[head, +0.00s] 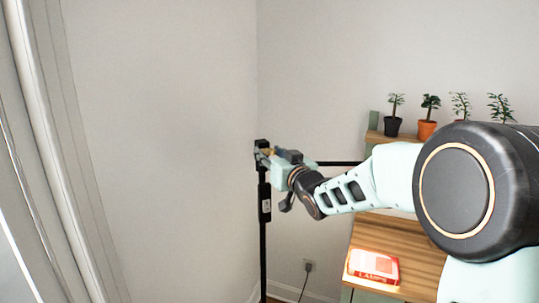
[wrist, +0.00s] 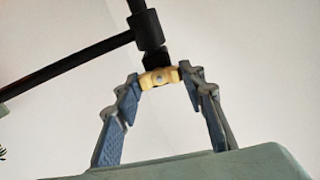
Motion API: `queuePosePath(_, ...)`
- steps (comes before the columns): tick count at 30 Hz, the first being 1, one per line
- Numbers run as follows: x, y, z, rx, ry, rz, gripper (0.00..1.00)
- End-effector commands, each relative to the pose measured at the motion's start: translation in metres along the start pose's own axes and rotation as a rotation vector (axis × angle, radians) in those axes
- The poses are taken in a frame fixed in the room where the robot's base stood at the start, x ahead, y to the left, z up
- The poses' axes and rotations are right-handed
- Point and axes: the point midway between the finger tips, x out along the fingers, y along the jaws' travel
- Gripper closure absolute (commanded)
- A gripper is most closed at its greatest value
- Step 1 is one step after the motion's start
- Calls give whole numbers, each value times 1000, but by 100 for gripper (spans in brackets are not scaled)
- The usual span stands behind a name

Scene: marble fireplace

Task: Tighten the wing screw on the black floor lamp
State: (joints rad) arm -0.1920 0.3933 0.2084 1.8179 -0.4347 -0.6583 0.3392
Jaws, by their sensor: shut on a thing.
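The black floor lamp (head: 263,240) stands upright near the room corner, with a thin horizontal arm (head: 340,163) reaching right from near its top. The arm and the black joint (wrist: 147,30) also show in the wrist view. A yellowish wing screw (wrist: 160,78) sits at the lower end of the black joint. My gripper (wrist: 161,79) is shut on the wing screw, one fingertip at each side of it. In the head view my gripper (head: 268,156) is at the lamp's top, and it mostly hides the screw.
A wooden desk (head: 415,250) at right holds a red and white box (head: 373,266). Several potted plants stand on a raised shelf (head: 376,137) behind my arm. A wall outlet (head: 308,265) with a cord is low behind the lamp.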

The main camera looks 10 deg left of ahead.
Motion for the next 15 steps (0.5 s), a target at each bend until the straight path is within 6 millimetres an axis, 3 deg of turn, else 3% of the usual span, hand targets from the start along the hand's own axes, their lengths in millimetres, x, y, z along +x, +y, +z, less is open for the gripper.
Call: queuePosePath(15, 0, 2, 1, 431, -1, 2, 87)
